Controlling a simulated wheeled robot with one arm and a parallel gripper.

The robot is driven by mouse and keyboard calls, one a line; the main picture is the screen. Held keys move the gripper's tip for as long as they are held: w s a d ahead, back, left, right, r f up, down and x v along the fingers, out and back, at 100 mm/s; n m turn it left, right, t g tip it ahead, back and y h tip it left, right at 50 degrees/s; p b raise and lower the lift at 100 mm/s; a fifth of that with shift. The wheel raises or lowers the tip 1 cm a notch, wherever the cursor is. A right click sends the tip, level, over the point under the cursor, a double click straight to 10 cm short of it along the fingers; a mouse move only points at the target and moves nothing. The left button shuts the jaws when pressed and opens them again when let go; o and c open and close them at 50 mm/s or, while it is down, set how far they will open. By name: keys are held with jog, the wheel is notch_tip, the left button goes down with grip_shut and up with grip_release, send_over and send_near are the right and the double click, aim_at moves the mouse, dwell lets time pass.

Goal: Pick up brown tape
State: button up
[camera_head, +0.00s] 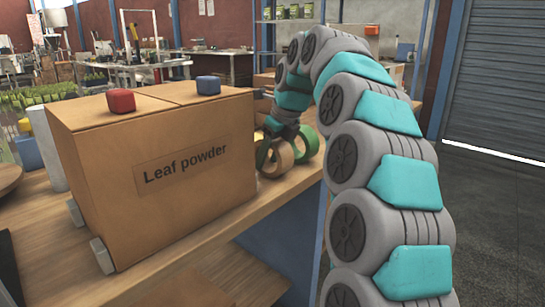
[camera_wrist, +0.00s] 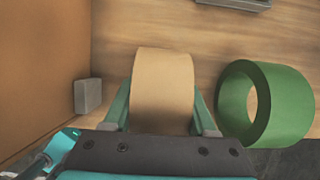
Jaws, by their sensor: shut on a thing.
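The brown tape (camera_wrist: 162,85) is a tan roll in the middle of the wrist view. My gripper (camera_wrist: 163,112) is shut on it, with one green finger on each side of the roll. In the head view the brown tape (camera_head: 277,160) shows at the end of my arm, just right of the large box, and my gripper (camera_head: 268,150) partly covers it. I cannot tell whether the roll touches the table. A green tape roll (camera_wrist: 266,104) lies close to its right, apart from it in the wrist view.
A large cardboard box (camera_head: 215,155) labelled "Leaf powder" stands on the wooden table (camera_head: 175,245), left of my gripper. A red block (camera_head: 121,101) and a blue block (camera_head: 208,85) sit on it. A small grey block (camera_wrist: 87,96) is beside the box. A grey tray (camera_wrist: 233,4) lies beyond.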

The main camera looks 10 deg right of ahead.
grip_shut()
jog(key=shift+r, duration=0.1)
dwell(0.3)
jog(key=shift+r, duration=1.65)
jog(key=s+d+b, duration=0.1)
jog(key=s+d, duration=0.1)
jog(key=s, duration=0.5)
jog(key=s+d+r+b, duration=0.1)
jog(key=s+d, duration=0.2)
jog(key=s, duration=0.5)
jog(key=shift+r, duration=0.25)
